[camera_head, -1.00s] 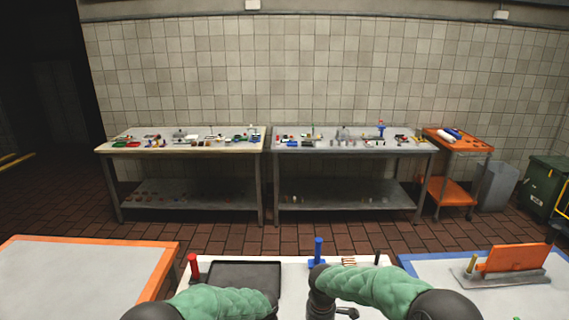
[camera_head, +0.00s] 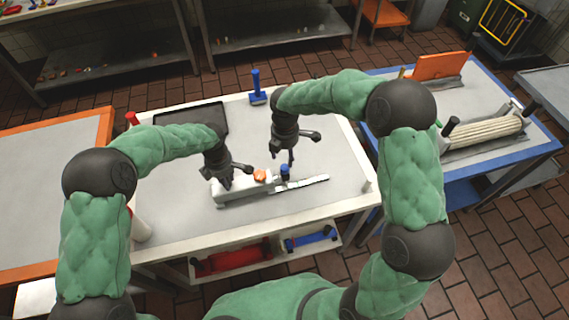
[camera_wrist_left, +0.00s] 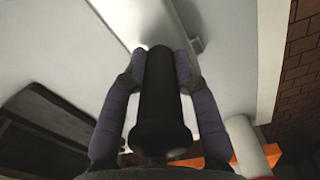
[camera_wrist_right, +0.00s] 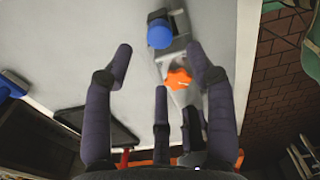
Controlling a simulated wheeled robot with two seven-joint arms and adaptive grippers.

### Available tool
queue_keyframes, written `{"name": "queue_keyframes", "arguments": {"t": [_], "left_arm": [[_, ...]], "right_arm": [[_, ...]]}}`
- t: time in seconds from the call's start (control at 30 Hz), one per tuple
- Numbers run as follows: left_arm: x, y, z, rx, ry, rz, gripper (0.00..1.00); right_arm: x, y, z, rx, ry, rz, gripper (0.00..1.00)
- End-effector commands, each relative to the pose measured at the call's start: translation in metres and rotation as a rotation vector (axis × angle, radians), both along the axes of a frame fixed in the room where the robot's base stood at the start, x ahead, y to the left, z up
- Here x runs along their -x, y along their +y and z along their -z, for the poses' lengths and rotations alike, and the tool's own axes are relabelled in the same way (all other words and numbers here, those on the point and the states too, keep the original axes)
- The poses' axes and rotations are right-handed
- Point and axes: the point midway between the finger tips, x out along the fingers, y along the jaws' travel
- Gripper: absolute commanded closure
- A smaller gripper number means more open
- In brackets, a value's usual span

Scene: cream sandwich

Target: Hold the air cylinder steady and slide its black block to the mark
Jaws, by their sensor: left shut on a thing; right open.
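A long pale-grey device, seemingly the air cylinder (camera_head: 250,190), lies on the white table. It has an orange knob (camera_head: 260,176), a blue-capped post (camera_head: 285,170) and a thin pale bar (camera_head: 308,183) at its right end. My left gripper (camera_head: 225,185) is shut at its left end on a black round handle (camera_wrist_left: 160,85), which stands between its fingers in the left wrist view. My right gripper (camera_head: 284,158) is open and empty above the blue-capped post; the orange knob (camera_wrist_right: 178,79) and blue cap (camera_wrist_right: 159,34) show in its view. I cannot make out a black block or a mark.
A black tray (camera_head: 195,116) and a blue post on a base (camera_head: 257,88) stand at the table's back. A white roll (camera_head: 139,227) is at the left edge. A blue-edged table (camera_head: 470,100) stands right, an orange-edged one (camera_head: 50,160) left. The table's front is mostly clear.

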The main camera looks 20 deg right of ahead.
Motion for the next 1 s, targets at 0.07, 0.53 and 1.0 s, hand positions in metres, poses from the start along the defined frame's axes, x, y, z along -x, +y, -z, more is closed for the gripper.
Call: {"name": "queue_keyframes", "arguments": {"t": [0.07, 0.53, 1.0], "left_arm": [[0.002, 0.000, 0.002, -0.001, 0.006, 0.001, 1.00], [0.002, 0.000, 0.002, -0.001, 0.005, 0.001, 1.00], [0.002, 0.000, 0.002, -0.001, 0.005, 0.001, 1.00]], "right_arm": [[0.001, 0.000, 0.017, 0.001, 0.004, 0.000, 0.44], [0.000, 0.000, 0.068, 0.001, 0.000, 0.001, 0.44], [0.000, 0.000, 0.069, 0.000, 0.000, 0.000, 0.95]]}}
